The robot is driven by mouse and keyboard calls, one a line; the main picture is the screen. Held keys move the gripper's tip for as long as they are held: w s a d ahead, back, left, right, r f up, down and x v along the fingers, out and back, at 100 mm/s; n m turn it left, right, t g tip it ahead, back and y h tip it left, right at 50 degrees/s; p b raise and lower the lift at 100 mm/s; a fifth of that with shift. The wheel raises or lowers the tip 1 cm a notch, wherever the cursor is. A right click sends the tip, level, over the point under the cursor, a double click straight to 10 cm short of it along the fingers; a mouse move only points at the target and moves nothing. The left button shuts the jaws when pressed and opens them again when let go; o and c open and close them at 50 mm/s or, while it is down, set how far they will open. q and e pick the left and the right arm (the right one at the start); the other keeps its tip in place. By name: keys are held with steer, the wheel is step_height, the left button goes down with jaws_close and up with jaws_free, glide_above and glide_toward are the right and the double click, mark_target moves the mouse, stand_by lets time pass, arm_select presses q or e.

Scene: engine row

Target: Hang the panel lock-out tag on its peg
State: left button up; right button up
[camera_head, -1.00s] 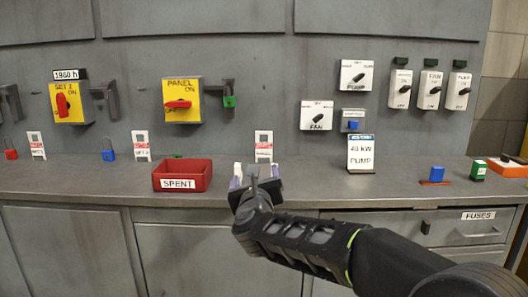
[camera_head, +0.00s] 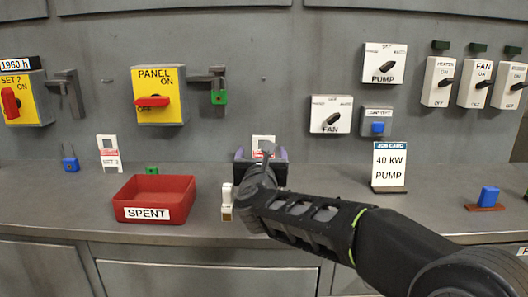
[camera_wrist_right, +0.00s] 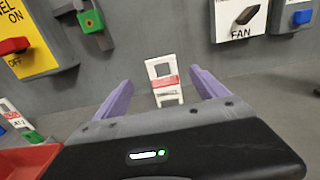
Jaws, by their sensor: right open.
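A white tag with a red band (camera_head: 263,141) stands upright at the back of the bench, its lower part hidden by my gripper in the head view. It shows whole in the wrist view (camera_wrist_right: 165,80); its lettering is too small to read. My right gripper (camera_head: 262,156) is open and empty, facing the tag. In the wrist view its two purple fingers (camera_wrist_right: 160,85) lie either side of the tag, which appears beyond them. The yellow PANEL switch (camera_head: 158,95) is on the wall, with a dark bracket-like peg (camera_head: 203,80) beside it and a green padlock (camera_head: 218,97) hanging there. My left gripper is not in view.
A red SPENT tray (camera_head: 155,198) sits left of my arm. Another tag (camera_head: 109,153) and a blue padlock (camera_head: 70,163) are at the left. A 40 kW PUMP card (camera_head: 389,165) stands at the right.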

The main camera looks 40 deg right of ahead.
mark_target(257, 153)
steer(key=shift+w+d, duration=0.1)
stand_by(0.3)
steer(key=shift+x, duration=1.3)
steer(key=p+x, duration=0.1)
steer(key=x, duration=0.4)
steer(key=shift+d, duration=0.2)
steer(key=shift+c, duration=0.2)
jaws_close()
